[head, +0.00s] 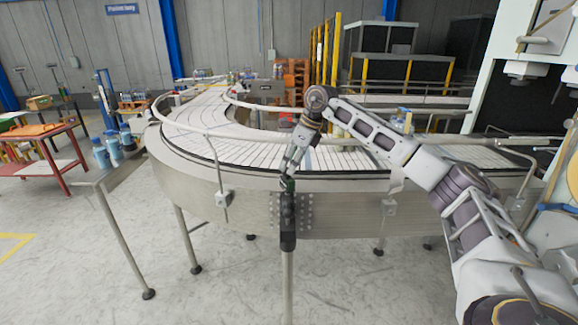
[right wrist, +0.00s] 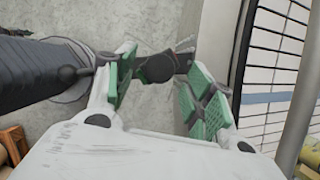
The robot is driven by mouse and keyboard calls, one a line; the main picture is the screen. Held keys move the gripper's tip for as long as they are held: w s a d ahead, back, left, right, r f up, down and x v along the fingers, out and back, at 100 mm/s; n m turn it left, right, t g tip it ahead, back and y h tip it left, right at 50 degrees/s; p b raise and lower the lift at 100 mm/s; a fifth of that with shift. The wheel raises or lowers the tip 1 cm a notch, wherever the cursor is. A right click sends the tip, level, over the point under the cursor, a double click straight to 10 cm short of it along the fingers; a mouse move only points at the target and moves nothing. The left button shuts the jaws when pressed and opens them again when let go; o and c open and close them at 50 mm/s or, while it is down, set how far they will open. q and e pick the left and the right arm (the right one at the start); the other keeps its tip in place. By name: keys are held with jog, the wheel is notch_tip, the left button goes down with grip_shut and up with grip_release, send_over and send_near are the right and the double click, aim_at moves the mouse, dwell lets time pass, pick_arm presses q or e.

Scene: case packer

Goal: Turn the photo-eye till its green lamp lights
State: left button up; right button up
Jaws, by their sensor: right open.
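My right gripper (head: 288,178) reaches down to the front side of the curved conveyor. Its jaws are open in the right wrist view (right wrist: 160,84), with green pads on both fingers. A dark, upright device, which looks like the photo-eye (head: 288,222), is just below the fingertips, in front of a perforated plate on the conveyor's side. In the right wrist view a dark rounded part (right wrist: 157,68) shows between the open fingers; I cannot tell whether they touch it. No lit green lamp can be made out. My left gripper is not in view.
The curved conveyor (head: 200,170) has a guard rail and a steel side wall. A side table with blue bottles (head: 113,150) and a red cart (head: 45,160) stand at the left. The floor (head: 200,290) in front is clear apart from the conveyor legs.

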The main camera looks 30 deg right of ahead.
aim_at(287, 179)
jog(key=shift+x, duration=1.15)
jog(key=c, duration=1)
jog(key=shift+m, duration=0.4)
jog(key=shift+a+r+m+t+h+b, duration=0.1)
jog(key=shift+m+t+h+b, duration=0.2)
jog(key=shift+m, duration=0.7)
jog(key=shift+a+m+t+h+b, duration=0.1)
jog(key=shift+m+h+b, duration=0.3)
jog(key=shift+m, duration=0.6)
jog(key=shift+d, duration=0.1)
